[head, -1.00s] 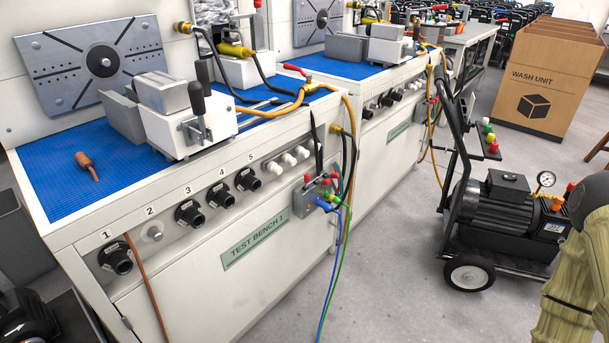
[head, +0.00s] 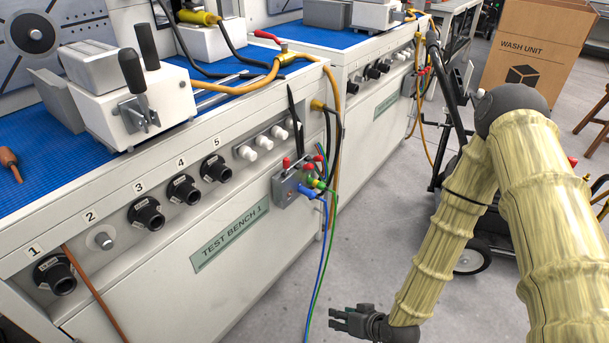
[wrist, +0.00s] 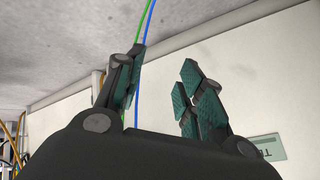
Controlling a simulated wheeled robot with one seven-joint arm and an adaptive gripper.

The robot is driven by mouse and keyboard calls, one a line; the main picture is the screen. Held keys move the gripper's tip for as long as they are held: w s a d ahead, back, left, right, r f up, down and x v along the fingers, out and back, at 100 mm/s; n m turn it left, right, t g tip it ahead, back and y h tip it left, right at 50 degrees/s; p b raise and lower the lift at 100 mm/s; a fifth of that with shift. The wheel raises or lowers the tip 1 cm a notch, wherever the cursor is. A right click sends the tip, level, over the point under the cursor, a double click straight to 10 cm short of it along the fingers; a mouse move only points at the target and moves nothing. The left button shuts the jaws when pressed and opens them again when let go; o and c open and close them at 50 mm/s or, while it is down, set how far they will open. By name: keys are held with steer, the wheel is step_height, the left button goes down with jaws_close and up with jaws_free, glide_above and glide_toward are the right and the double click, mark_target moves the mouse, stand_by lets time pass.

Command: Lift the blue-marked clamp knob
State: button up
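A clamp with two black handles (head: 132,72) stands on a white block (head: 135,100) on the blue bench top. I cannot make out a blue mark on its handles. A small grey valve box (head: 288,188) at the bench's right front corner carries red and green knobs and a blue fitting (head: 308,192). I cannot tell which part is the blue-marked clamp knob. My gripper (head: 336,318) is low over the floor in front of the bench, well apart from the clamp and the box. In the wrist view my gripper (wrist: 162,62) is open and empty, its fingers spread.
The bench front has a row of numbered black knobs (head: 147,213) and white fittings (head: 262,142). Blue and green hoses (head: 321,255) hang from the box to the floor. A black wheeled machine (head: 470,255) stands behind my arm. The grey floor (head: 270,310) before the bench is clear.

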steer(key=w+a+r+t+y+b, duration=0.1)
steer(key=w+a+r+t+y, duration=0.15)
steer(key=w, duration=0.55)
steer(key=n+t+y+b, duration=0.5)
steer(key=t+y+b, duration=0.1)
steer(key=t+y, duration=0.15)
glide_toward(308, 166)
steer(key=b+x, duration=0.1)
steer(key=x, duration=0.2)
steer(key=b+x, duration=0.1)
steer(key=x, duration=0.3)
steer(key=f+b+x, duration=0.1)
steer(key=x, duration=0.2)
steer(key=shift+w+r, duration=0.1)
steer(key=shift+w, duration=0.35)
steer(key=shift+c, duration=0.5)
jaws_close()
